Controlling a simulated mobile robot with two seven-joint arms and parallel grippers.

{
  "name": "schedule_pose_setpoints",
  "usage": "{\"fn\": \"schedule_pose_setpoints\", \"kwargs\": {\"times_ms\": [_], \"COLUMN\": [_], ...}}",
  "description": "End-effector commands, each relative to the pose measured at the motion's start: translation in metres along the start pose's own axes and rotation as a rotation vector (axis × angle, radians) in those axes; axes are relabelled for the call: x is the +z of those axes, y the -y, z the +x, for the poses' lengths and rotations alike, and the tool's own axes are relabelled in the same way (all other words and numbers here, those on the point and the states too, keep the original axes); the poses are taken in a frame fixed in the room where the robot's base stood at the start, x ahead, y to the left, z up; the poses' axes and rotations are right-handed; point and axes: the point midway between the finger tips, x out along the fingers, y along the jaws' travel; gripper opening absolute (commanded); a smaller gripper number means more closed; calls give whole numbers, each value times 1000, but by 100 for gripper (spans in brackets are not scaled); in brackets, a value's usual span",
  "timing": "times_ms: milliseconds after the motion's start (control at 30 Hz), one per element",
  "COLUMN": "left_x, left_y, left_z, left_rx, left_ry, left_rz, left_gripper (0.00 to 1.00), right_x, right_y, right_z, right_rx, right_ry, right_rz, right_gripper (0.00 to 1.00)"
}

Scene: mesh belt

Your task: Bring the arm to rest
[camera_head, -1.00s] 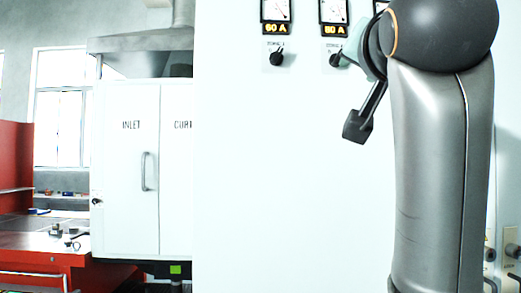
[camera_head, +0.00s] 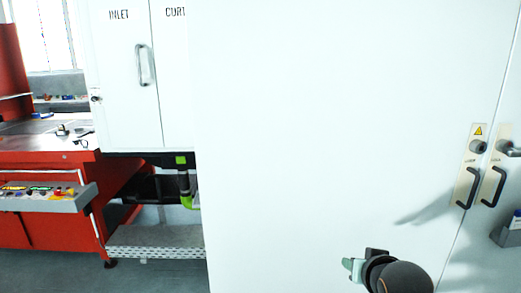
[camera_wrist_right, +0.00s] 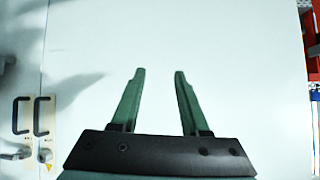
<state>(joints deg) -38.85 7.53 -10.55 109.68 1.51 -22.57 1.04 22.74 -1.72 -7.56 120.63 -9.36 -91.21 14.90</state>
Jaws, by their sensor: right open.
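My right arm (camera_head: 400,278) shows only at the bottom of the head view, as a dark rounded link in front of the white cabinet. Its gripper (camera_head: 353,268) is small and partly cut off there. In the right wrist view the same gripper (camera_wrist_right: 159,76) has two green fingers spread apart with nothing between them. Behind the fingers is the plain white cabinet front. I cannot tell the gap between fingertips and cabinet. My left gripper is in neither view.
The white cabinet (camera_head: 300,130) fills the middle and right, with black door handles (camera_head: 492,186) at the right. A white door marked INLET (camera_head: 127,70) stands at the left.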

Motion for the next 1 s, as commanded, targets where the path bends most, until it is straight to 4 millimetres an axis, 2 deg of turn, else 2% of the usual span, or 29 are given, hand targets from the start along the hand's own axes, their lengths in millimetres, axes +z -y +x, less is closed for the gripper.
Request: {"fn": "schedule_pose_setpoints", "kwargs": {"times_ms": [33, 200, 400, 500, 600, 767, 1000], "left_x": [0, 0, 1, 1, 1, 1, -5], "left_y": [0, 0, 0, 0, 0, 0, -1], "left_z": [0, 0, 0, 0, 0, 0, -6], "left_rx": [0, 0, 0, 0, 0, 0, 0], "left_ry": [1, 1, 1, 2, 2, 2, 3], "left_rz": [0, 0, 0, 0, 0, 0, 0], "left_gripper": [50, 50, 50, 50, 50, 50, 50], "right_x": [33, 128, 228, 268, 300, 342, 352], "right_y": [-8, -28, -49, -57, -63, -72, -53], "right_z": [3, -2, -32, -52, -72, -107, -60], "right_rx": [6, 2, -21, -40, -58, -91, -145], "right_ry": [52, 206, 383, 460, 528, 628, 466], "right_rz": [-24, -111, -212, -254, -291, -342, -323], "right_gripper": [45, 45, 45, 45, 45, 45, 45]}}
